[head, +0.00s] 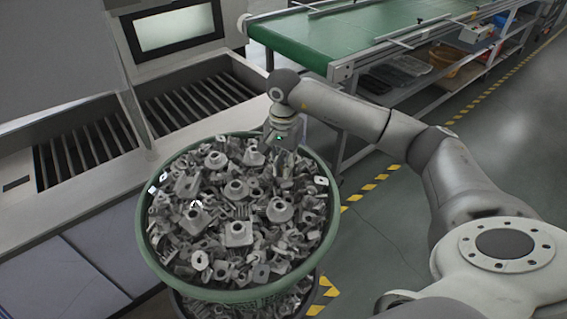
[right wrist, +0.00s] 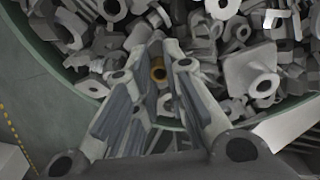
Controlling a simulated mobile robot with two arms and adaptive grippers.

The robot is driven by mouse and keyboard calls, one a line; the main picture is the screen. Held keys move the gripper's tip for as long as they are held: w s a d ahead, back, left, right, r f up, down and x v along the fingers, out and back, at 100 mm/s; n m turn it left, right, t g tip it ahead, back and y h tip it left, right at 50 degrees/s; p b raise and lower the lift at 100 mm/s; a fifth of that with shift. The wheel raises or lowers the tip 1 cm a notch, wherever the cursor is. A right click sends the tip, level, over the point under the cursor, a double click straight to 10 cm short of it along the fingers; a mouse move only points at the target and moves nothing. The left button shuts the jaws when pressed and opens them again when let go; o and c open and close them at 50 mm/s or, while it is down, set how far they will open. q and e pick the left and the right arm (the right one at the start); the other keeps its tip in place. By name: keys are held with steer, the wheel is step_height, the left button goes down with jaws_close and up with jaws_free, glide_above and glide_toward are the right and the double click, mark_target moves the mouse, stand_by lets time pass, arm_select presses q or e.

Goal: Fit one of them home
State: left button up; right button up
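Many grey metal parts with round collars and holes lie heaped in a round green basket (head: 333,203); one flanged part (head: 236,229) sits on top. My right gripper (head: 282,150) points down at the heap's far right side, close to the basket rim. In the right wrist view its two fingers (right wrist: 157,62) stand apart with a gap between them. A small brass-coloured round part (right wrist: 158,70) shows in that gap, seemingly below the tips; I cannot tell if they touch it. A flanged part (right wrist: 255,80) lies right of the fingers. My left gripper is out of view.
A grey tank bench with two slatted recesses, one at left (head: 82,150) and one farther right (head: 195,100), stands beside the basket. A screen (head: 178,27) is behind it. A green conveyor (head: 345,35) runs at the back. Open floor with striped tape lies right.

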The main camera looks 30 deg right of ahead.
steer(key=o, duration=0.5)
steer(key=shift+s+f, duration=0.1)
steer(key=shift+f, duration=0.1)
steer(key=shift+r, duration=0.1)
step_height(320, 180, up, 12)
steer(key=shift+r, duration=0.1)
stand_by(0.7)
